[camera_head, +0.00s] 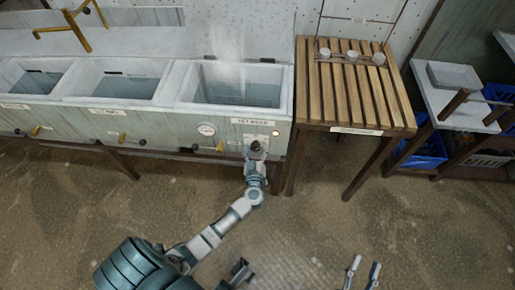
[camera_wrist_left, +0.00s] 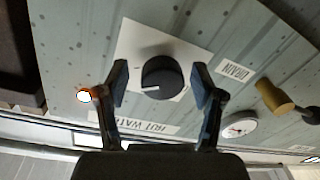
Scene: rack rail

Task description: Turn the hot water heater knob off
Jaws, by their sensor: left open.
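The black round knob (camera_wrist_left: 162,77) sits on a white plate on the sink front, with a white pointer mark toward the left in the left wrist view. A hot water label (camera_wrist_left: 150,122) appears upside down near it. My left gripper (camera_wrist_left: 160,80) is open, with one finger on each side of the knob; I cannot tell whether either touches it. In the head view my left gripper (camera_head: 256,147) is at the panel below the right basin and largely hides the knob. Two separated fingers of my right gripper (camera_head: 363,274) show at the bottom edge, empty.
A small lit lamp (camera_wrist_left: 84,95) is beside the knob plate. A round gauge (camera_wrist_left: 239,128) and a wooden-handled drain lever (camera_wrist_left: 273,97) are on the other side. Steam rises above the right basin (camera_head: 287,98). A slatted wooden table (camera_head: 312,85) stands to its right.

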